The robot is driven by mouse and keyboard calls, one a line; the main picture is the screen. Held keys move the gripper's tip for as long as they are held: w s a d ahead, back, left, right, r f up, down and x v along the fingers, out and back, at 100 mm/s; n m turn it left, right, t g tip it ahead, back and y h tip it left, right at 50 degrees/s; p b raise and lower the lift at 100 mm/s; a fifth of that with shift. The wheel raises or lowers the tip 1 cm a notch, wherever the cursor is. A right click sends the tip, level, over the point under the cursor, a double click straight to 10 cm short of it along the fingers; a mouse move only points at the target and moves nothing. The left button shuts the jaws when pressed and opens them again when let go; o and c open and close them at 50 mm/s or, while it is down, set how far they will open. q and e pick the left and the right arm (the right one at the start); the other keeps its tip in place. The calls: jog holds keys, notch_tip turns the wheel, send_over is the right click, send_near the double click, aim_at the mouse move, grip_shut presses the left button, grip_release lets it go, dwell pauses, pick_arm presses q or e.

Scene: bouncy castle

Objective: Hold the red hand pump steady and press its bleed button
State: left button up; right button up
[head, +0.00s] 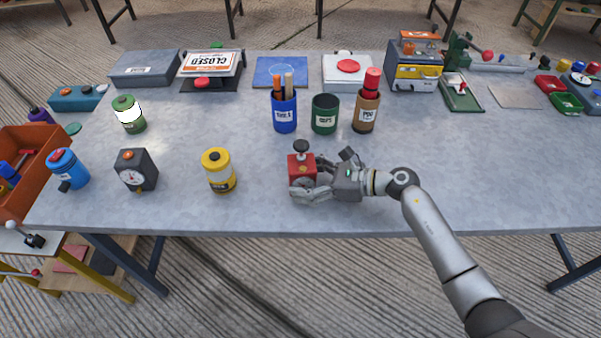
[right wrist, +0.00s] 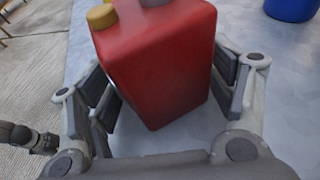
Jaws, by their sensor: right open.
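The red hand pump (head: 301,162) stands upright on the grey table near its front edge, with a dark knob on top and a round gauge on its front. My right gripper (head: 318,176) reaches in from the right, its fingers open and placed to either side of the pump's body. In the right wrist view the red pump body (right wrist: 160,65) fills the space between the spread finger pads, with visible gaps. My left gripper does not show.
A yellow canister (head: 219,171) and a black gauge box (head: 135,170) stand to the left. Behind the pump are a blue pen cup (head: 284,115), a green cup (head: 325,115) and a brown holder (head: 366,112).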

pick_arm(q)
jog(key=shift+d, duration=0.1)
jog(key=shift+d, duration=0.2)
pick_arm(e)
jog(key=c, duration=0.6)
jog(key=shift+c, duration=0.7)
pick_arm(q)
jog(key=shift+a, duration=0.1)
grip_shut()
pick_arm(e)
jog(key=shift+f, duration=0.1)
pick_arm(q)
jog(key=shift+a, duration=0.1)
pick_arm(e)
jog(key=shift+s, duration=0.1)
dwell(0.3)
